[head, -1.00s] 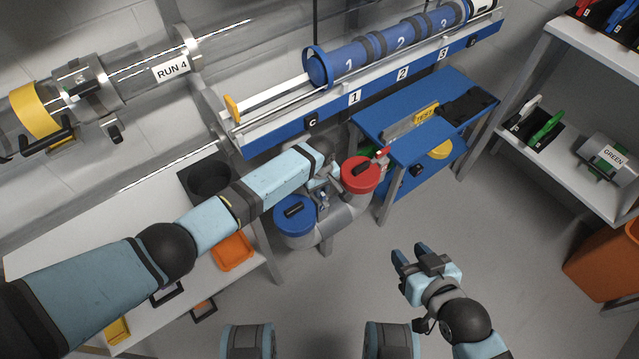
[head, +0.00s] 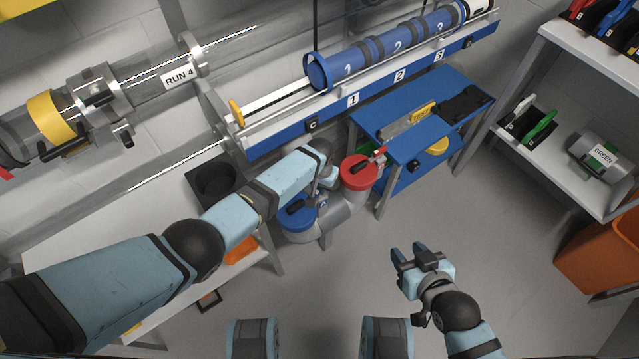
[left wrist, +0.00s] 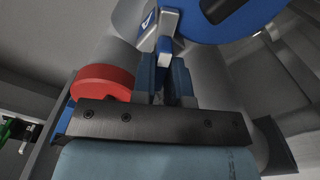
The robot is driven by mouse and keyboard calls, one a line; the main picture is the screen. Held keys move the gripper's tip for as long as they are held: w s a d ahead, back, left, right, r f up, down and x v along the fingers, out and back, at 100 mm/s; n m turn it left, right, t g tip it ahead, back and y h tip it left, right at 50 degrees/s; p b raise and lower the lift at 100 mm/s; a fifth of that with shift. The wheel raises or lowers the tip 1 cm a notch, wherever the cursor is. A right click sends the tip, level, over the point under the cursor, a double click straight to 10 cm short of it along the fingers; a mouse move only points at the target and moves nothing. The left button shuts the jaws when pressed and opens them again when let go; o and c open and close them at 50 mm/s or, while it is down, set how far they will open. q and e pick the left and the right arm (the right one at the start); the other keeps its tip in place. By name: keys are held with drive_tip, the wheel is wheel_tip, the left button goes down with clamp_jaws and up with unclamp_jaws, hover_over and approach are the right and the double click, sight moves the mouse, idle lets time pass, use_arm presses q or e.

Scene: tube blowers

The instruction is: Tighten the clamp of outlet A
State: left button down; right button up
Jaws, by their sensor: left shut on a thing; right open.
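The blue cap (head: 298,222) of one outlet and the red cap (head: 358,170) of another sit on a grey pipe fitting below the blue rail. In the left wrist view, a blue label with the letter A (left wrist: 148,20) is on the pipe beside the blue cap (left wrist: 225,20); the red cap (left wrist: 103,80) is at left. My left gripper (left wrist: 164,80) is shut on a narrow clamp part (left wrist: 164,46) beside the A label; the fingers hide most of it. In the head view, my left forearm partly covers the blue cap. My right gripper (head: 422,257) is open and empty above the floor.
A blue cart (head: 400,115) stands just right of the red cap. A white bench (head: 190,300) with a dark cup holder (head: 212,185) lies under my left arm. White shelves (head: 560,150) and an orange bin (head: 600,258) are at right. Open floor surrounds my right gripper.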

use_arm(q)
drive_tip(key=m, duration=0.4)
drive_tip(key=shift+m, duration=0.4)
drive_tip(key=shift+m+p, duration=0.3)
drive_tip(key=shift+m, duration=0.3)
use_arm(e)
drive_tip(key=shift+r, duration=0.15)
use_arm(q)
drive_tip(key=c, duration=1.1)
unclamp_jaws()
drive_tip(key=shift+c, duration=0.2)
wheel_tip(320, 180, up, 14)
drive_tip(key=p, duration=0.4)
drive_tip(key=shift+p, duration=0.35)
use_arm(e)
drive_tip(key=shift+d+r+m, duration=0.2)
drive_tip(key=shift+r+m, duration=0.1)
drive_tip(key=shift+r, duration=0.55)
